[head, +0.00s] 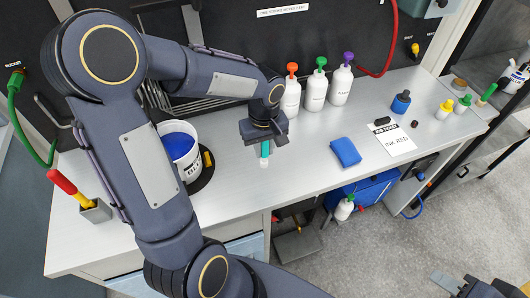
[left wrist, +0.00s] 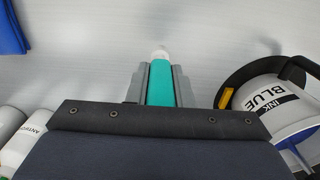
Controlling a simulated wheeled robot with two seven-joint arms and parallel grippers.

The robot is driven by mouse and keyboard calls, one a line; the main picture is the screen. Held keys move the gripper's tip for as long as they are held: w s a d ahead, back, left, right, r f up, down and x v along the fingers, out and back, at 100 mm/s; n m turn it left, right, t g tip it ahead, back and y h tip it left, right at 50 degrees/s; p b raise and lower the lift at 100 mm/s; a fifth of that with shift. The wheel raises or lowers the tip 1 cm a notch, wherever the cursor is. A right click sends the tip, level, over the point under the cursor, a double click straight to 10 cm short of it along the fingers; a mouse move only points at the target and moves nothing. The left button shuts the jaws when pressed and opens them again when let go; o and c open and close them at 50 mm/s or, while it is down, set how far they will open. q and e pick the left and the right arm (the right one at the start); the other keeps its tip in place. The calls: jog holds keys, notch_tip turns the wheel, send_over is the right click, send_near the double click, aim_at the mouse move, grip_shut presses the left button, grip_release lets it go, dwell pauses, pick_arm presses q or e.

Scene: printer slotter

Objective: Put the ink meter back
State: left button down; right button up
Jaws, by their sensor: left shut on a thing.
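The ink meter, a teal stick with a whitish tip (head: 265,150), is held upright between the fingers of my left gripper (head: 264,140) above the workbench. In the left wrist view the teal body (left wrist: 161,84) sits between the two grey fingers (left wrist: 160,82), which are shut on it, and its pale tip points away from the gripper. I cannot tell whether the tip touches the bench. Part of my right gripper (head: 474,286) shows at the bottom right edge of the head view, away from the bench; its jaws are not clear.
A white bucket of blue ink (head: 183,150) stands left of the left gripper. Three bottles (head: 314,90) stand behind it. A blue cloth (head: 345,152), a job ticket (head: 391,140) and small bottles (head: 444,109) lie to the right. A red-handled tool (head: 68,188) stands in a holder at left.

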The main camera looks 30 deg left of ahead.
aim_at(265, 156)
pick_arm(q)
jog(key=shift+w+f, duration=0.2)
jog(key=shift+f, duration=1.6)
jog(key=shift+f, duration=0.2)
jog(key=c, duration=1.3)
grip_release()
jog(key=shift+r, duration=0.1)
